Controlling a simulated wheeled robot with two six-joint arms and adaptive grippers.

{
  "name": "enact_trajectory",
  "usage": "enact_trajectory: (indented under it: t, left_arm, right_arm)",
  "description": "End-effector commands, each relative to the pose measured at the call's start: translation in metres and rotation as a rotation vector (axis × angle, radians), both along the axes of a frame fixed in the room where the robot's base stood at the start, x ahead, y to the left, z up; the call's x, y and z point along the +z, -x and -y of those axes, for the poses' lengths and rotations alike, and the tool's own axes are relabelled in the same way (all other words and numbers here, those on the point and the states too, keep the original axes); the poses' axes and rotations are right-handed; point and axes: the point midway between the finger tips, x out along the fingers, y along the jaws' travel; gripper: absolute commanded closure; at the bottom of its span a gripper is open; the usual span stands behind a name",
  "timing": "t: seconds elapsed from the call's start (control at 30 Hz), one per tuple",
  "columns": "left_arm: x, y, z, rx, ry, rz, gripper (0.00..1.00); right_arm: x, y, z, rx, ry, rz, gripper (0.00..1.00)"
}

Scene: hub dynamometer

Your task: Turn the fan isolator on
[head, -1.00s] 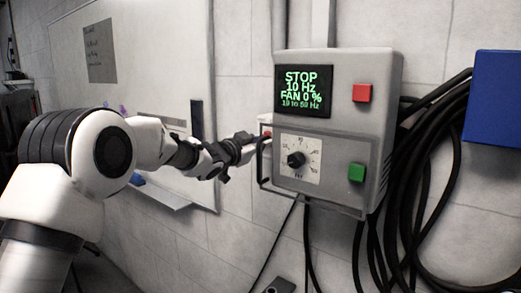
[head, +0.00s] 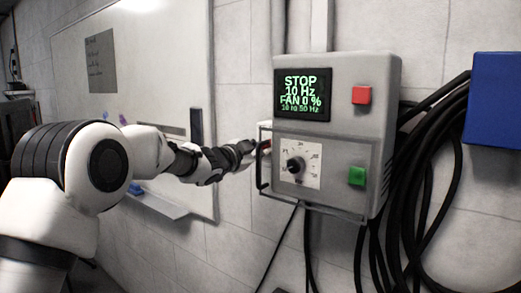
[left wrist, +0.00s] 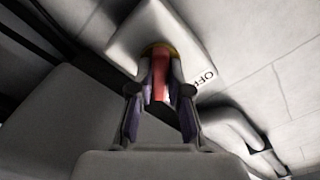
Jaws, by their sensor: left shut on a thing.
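The fan isolator is a small pale box on the left side of the grey control box (head: 350,75), with a red handle (head: 267,145) that shows in part. In the left wrist view the red handle (left wrist: 159,78) sits on a yellow ring, between my fingers, and the word OFF is printed beside it. My left gripper (head: 254,147) reaches in from the left and is shut on the red handle, as the left wrist view (left wrist: 159,95) shows. The fingers hide part of the handle. My right gripper is not in view.
The control box screen (head: 302,93) reads STOP, 10 Hz, FAN 0 %. A clear cover with a dark pull handle (head: 261,172) lies over the dial (head: 296,164) and the green button (head: 356,176). A red button (head: 361,95) is above. Black cables (head: 410,190) hang at right.

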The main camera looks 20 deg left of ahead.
Motion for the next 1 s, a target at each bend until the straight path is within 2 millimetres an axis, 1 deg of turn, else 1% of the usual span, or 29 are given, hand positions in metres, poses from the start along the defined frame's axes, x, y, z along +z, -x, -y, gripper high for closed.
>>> enact_trajectory:
  t: [0.03,0.07,0.1,0.4,0.47,0.53,0.67,0.8,0.9,1.0]
  left_arm:
    - [-0.002,0.000,0.000,0.001,-0.002,-0.003,1.00]
    - [-0.002,0.000,0.000,0.001,-0.002,-0.003,0.73]
    - [-0.002,0.000,0.000,0.001,-0.002,-0.003,0.59]
    - [0.000,0.001,0.000,0.001,0.001,-0.001,0.58]
    - [0.000,0.003,-0.002,0.001,0.002,-0.001,0.58]
    - [0.001,0.010,-0.005,0.001,0.003,-0.001,0.58]
    - [0.001,0.037,-0.014,0.001,0.006,-0.002,0.58]
    - [0.000,0.072,-0.027,0.001,0.006,-0.002,0.58]
    - [-0.001,0.092,-0.035,0.001,0.003,-0.003,0.58]
    - [-0.002,0.106,-0.039,0.001,0.002,-0.003,0.58]
  right_arm:
    - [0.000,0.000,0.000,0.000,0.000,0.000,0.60]
    - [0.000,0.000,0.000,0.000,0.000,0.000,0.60]
    - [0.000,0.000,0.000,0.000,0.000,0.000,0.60]
    - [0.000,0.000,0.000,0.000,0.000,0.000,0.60]
    - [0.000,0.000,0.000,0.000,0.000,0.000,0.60]
    - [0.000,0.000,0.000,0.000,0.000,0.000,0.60]
    - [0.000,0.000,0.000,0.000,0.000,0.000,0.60]
    - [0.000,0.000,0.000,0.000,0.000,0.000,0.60]
    - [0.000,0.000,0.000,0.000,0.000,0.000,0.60]
    - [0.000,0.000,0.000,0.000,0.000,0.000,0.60]
